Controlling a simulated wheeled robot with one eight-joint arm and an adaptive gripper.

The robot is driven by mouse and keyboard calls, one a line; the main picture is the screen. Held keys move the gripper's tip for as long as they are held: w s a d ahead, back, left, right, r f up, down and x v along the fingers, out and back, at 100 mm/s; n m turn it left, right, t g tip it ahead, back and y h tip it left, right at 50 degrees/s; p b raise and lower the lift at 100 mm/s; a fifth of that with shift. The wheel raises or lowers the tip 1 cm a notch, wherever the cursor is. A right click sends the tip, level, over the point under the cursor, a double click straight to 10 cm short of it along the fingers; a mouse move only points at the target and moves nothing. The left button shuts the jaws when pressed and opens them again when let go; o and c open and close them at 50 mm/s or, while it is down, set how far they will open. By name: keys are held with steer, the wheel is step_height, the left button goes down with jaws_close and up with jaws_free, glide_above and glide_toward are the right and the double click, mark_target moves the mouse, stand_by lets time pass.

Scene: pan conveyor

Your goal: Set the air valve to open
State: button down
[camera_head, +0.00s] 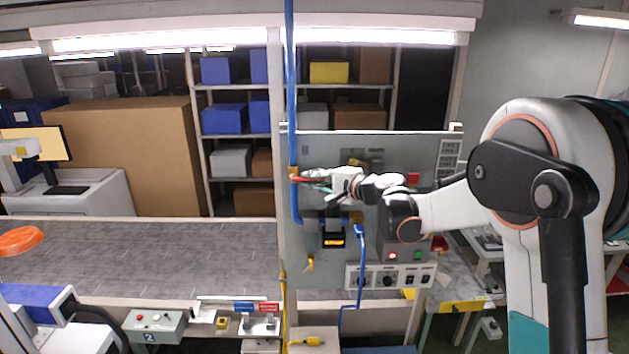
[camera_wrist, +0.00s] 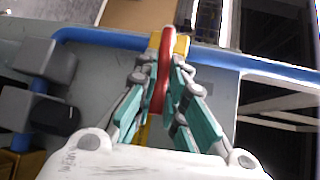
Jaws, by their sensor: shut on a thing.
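The air valve has a yellow body (camera_wrist: 182,45) on a blue pipe (camera_wrist: 265,67). Its red handle (camera_wrist: 167,45) stands across the pipe in the wrist view, pointing back between my fingers. In the head view the pipe (camera_head: 290,100) runs upright, and the yellow valve body (camera_head: 294,171) sits on it at the panel's left edge. My gripper (camera_head: 310,180) reaches it from the right. In the wrist view my gripper (camera_wrist: 163,82) is shut on the red handle, with one teal finger on each side. The handle's near end is partly hidden by the fingers.
A grey panel (camera_head: 330,150) stands behind my gripper. A small box with an orange display (camera_head: 334,241) and a hanging blue hose (camera_head: 361,265) are below it. A conveyor belt (camera_head: 130,245) lies left, and shelves (camera_head: 235,135) stand behind.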

steer(key=shift+a+r+n+g+h+p, duration=0.15)
steer(key=shift+r+n+g+h, duration=0.2)
steer(key=shift+r+n+h, duration=0.2)
steer(key=shift+a+r+n+g+h+p, duration=0.1)
steer(key=shift+r+n+g+h+p, duration=0.05)
steer(key=shift+r+n+g+h, duration=0.3)
steer(key=a+r+n+h, duration=0.1)
steer(key=h, duration=0.1)
steer(key=r+n+g+h, duration=0.1)
steer(key=h, duration=0.1)
steer(key=shift+a+r+n, duration=0.2)
steer(key=shift+a+n, duration=0.1)
steer(key=shift+a, duration=0.1)
steer(key=a+h, duration=0.1)
steer(key=r+n+h, duration=0.1)
steer(key=h, duration=0.1)
steer(key=shift+a+n, duration=0.3)
steer(key=shift+a, duration=0.05)
steer(key=shift+w+a+r+n+h+b, duration=0.15)
steer(key=shift+a+n+h, duration=0.35)
steer(key=shift+h, duration=0.45)
steer(key=shift+s+a+n+h+b, duration=0.15)
steer(key=shift+a+n+h, duration=0.35)
steer(key=shift+h, duration=0.45)
steer(key=shift+w+a, duration=0.1)
steer(key=c, duration=1.7)
jaws_free()
steer(key=shift+o, duration=0.2)
